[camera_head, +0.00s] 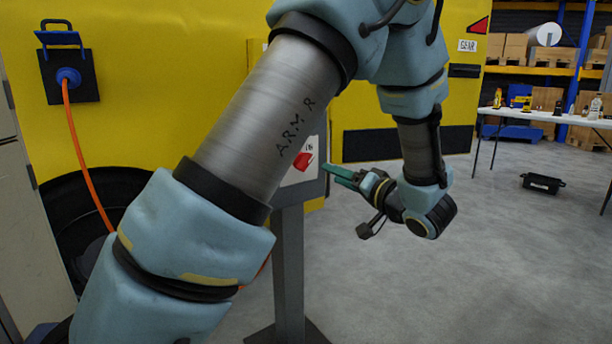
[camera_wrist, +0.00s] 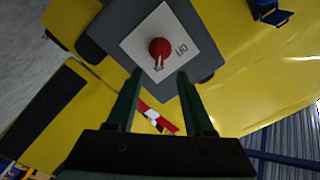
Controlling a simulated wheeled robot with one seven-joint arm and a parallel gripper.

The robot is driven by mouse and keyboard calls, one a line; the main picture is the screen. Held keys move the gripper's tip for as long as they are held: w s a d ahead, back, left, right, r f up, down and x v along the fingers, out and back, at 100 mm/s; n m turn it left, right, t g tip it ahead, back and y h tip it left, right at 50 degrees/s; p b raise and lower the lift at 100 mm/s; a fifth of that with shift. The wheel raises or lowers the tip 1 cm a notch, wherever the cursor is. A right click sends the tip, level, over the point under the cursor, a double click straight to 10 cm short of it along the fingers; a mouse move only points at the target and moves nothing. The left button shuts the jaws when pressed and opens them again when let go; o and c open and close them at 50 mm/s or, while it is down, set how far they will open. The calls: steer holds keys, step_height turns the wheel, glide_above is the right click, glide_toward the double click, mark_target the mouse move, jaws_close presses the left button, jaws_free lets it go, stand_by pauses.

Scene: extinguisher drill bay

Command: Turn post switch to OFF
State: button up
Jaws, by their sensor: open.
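The post switch is a red knob (camera_head: 303,160) on a white plate, on a grey box atop a grey post (camera_head: 290,265). My upper arm hides part of the box and plate in the head view. In the wrist view the red knob (camera_wrist: 159,48) shows face-on, with a pale pointer mark on its lower edge. Dark letters stand beside it on the plate (camera_wrist: 180,42), too unclear to read surely. My gripper (camera_head: 326,171) is open and empty, just right of the switch box. In the wrist view its green fingertips (camera_wrist: 159,75) point at the knob, one to each side, apart from it.
A yellow wall or vehicle side (camera_head: 170,60) stands behind the post. An orange cable (camera_head: 78,140) hangs from a blue plug at left. A white table (camera_head: 560,119) with small items stands at right. A black case (camera_head: 542,183) lies on the otherwise clear floor.

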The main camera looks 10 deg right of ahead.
steer(key=b+x, duration=0.1)
steer(key=x, duration=0.9)
steer(key=shift+a, duration=0.1)
jaws_close()
stand_by(0.3)
